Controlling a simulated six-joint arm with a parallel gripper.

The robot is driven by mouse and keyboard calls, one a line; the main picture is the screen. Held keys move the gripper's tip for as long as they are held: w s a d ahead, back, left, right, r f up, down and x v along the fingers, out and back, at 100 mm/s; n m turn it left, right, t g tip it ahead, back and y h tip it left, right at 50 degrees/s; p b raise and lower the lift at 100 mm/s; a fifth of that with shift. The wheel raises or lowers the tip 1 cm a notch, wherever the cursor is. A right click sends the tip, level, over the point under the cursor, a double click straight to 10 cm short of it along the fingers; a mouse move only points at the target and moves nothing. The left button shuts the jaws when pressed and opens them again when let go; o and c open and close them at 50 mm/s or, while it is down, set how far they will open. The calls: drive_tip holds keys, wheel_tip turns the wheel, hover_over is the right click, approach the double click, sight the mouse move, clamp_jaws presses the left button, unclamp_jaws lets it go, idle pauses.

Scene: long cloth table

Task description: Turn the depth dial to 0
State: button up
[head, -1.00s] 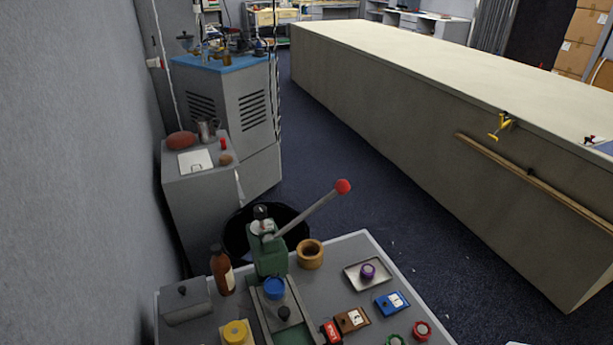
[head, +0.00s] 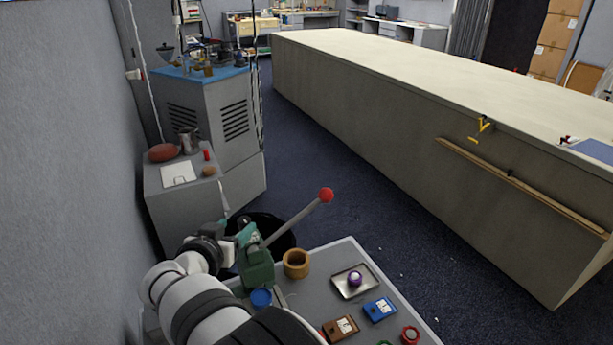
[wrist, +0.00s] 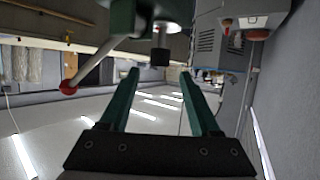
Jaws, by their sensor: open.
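The green press (head: 258,270) stands on the grey table, its lever with a red ball (head: 326,195) slanting up to the right. The depth dial, a black knob (wrist: 160,57) above a pale disc, sits on top of the press. The wrist view is upside down, so it hangs from above there. My gripper (wrist: 160,73) is open and empty, its two green fingers apart, with the knob just beyond the gap between the tips. In the head view my gripper (head: 243,234) is at the press head and hides much of the dial. I cannot read its scale.
A wooden cup (head: 296,264), a metal tray (head: 348,292) with a purple knob (head: 355,278), a blue box (head: 380,310) and a brown box (head: 341,328) stand right of the press. A black bin (head: 278,232) is behind it. My arm covers the table's left part.

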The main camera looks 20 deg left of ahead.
sight(244, 219)
drive_tip(key=x, duration=0.5)
drive_tip(key=shift+w+f, duration=0.15)
drive_tip(key=shift+w, duration=0.2)
clamp_jaws()
